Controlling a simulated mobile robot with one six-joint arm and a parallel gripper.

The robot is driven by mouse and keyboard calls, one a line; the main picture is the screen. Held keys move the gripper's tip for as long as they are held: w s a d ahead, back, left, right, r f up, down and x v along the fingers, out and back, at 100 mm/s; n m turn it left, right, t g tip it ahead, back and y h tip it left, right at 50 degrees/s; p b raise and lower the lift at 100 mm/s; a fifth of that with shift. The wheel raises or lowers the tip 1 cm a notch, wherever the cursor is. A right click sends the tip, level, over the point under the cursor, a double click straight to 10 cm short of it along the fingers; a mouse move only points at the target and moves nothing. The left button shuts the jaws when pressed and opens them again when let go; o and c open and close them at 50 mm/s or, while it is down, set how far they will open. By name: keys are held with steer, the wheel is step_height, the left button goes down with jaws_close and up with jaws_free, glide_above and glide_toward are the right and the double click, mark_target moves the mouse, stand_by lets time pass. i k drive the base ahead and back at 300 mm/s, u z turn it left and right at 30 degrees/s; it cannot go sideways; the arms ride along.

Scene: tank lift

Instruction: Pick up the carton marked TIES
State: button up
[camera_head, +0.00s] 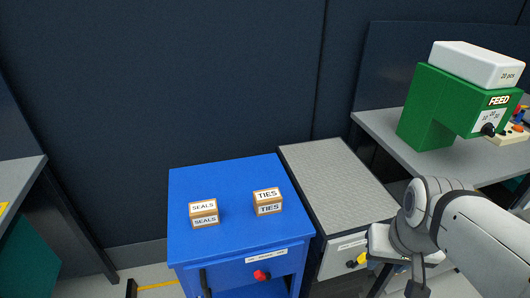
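The carton marked TIES (268,202) is a small brown box with white labels on its top and front. It stands upright on the right part of the blue cabinet top (235,240). A similar carton marked SEALS (204,213) stands to its left, with a clear gap between them. My gripper (397,282) is low at the right, in front of the grey-topped cabinet and well apart from both cartons. Its fingers point down and are partly hidden by my wrist, so I cannot tell how far apart they are.
The blue cabinet has a red knob (261,275) on its front. A grey-topped cabinet (335,180) with a bare top stands to its right. A green feeder (440,105) with a white box (475,62) stands on the right bench. A dark wall rises behind.

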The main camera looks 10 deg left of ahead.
mark_target(269, 201)
steer(key=u, duration=0.4)
steer(key=i, duration=0.75)
steer(key=u, duration=0.4)
steer(key=k, duration=0.95)
steer(key=u, duration=0.15)
steer(key=i, duration=0.95)
steer(key=z, duration=0.05)
